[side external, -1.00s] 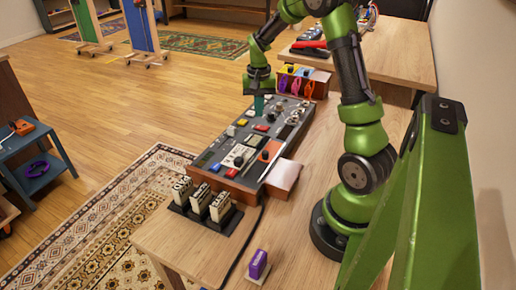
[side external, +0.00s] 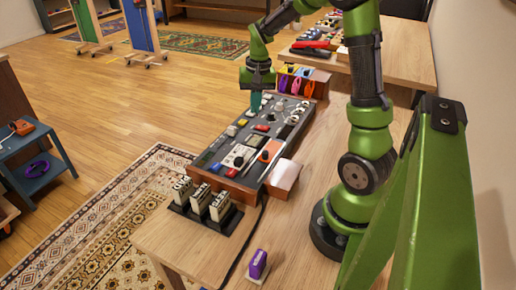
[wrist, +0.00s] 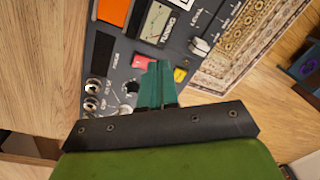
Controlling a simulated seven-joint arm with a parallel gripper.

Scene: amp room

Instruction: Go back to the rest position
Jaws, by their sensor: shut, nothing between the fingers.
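My gripper (side external: 256,102) is at the far end of the control panel (side external: 206,160), with its teal fingers pointing down just over the panel. In the wrist view my gripper (wrist: 157,84) has its fingers closed together with nothing between them. The panel (wrist: 112,47) carries knobs, jacks, a meter, a red button (wrist: 143,62) and a yellow button (wrist: 180,75). The fingertips overlap the area beside the red button in the wrist view. I cannot tell whether they touch the panel.
A rack of white labelled blocks (side external: 220,206) and a purple block (side external: 258,264) stand at the near end of the table (side external: 165,240). Coloured cables hang from a box (side external: 310,78) beyond the panel. Another bench (side external: 405,62) holds more items at the back.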

